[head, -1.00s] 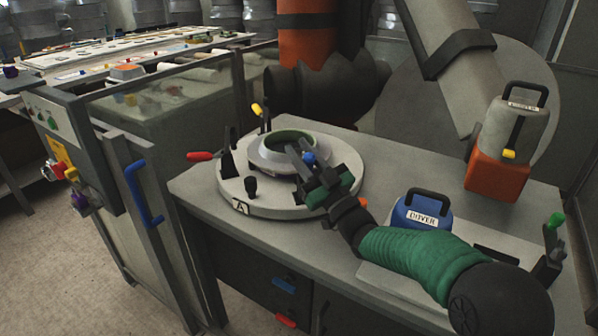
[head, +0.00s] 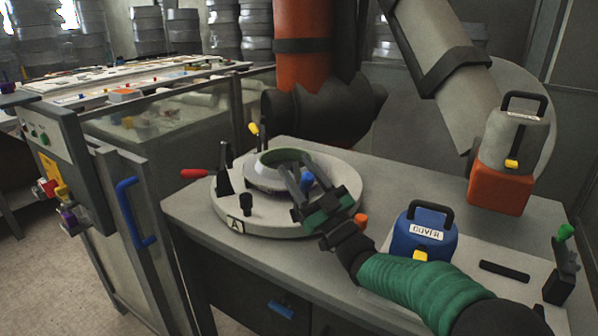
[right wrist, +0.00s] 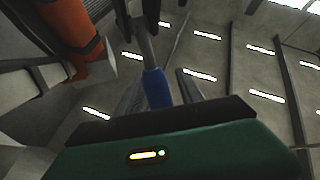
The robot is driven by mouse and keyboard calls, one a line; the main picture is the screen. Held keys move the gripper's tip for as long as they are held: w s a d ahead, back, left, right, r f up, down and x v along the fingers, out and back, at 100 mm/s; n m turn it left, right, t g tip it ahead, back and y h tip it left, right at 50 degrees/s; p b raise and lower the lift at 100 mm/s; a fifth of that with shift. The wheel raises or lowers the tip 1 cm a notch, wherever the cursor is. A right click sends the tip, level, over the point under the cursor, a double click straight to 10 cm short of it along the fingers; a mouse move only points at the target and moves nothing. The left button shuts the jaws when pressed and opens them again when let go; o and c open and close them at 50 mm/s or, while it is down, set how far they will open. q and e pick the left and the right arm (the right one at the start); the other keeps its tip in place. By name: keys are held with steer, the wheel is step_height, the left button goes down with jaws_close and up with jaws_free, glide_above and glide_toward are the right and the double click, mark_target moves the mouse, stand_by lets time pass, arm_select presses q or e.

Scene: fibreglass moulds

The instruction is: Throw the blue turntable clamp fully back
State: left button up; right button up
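The round pale turntable (head: 285,222), marked A, lies on the bench with a ring-shaped mould (head: 262,178) at its middle. The blue clamp handle (head: 307,181) is at the turntable's right side. My right gripper (head: 303,176) reaches over that side with its fingers apart, one on each side of the blue handle. In the right wrist view the blue handle (right wrist: 157,88) shows between the two dark fingers, its metal lever running up from it. Whether a finger touches it I cannot tell. The clamp's base is mostly hidden by the gripper. My left gripper is not in view.
Other turntable clamps have a red handle (head: 194,174), a yellow handle (head: 254,129) and a black knob (head: 246,204). An orange knob (head: 360,220) is close to my right wrist. A grey-and-orange container (head: 502,185) stands behind.

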steer(key=shift+r, duration=0.15)
step_height(320, 180, up, 4)
steer(key=shift+r+p, duration=0.1)
steer(key=shift+p, duration=1.1)
steer(key=s+a+p, duration=0.1)
steer(key=s, duration=1.5)
steer(key=shift+r+p, duration=0.25)
steer(key=shift+p, duration=0.05)
steer(key=shift+a, duration=0.1)
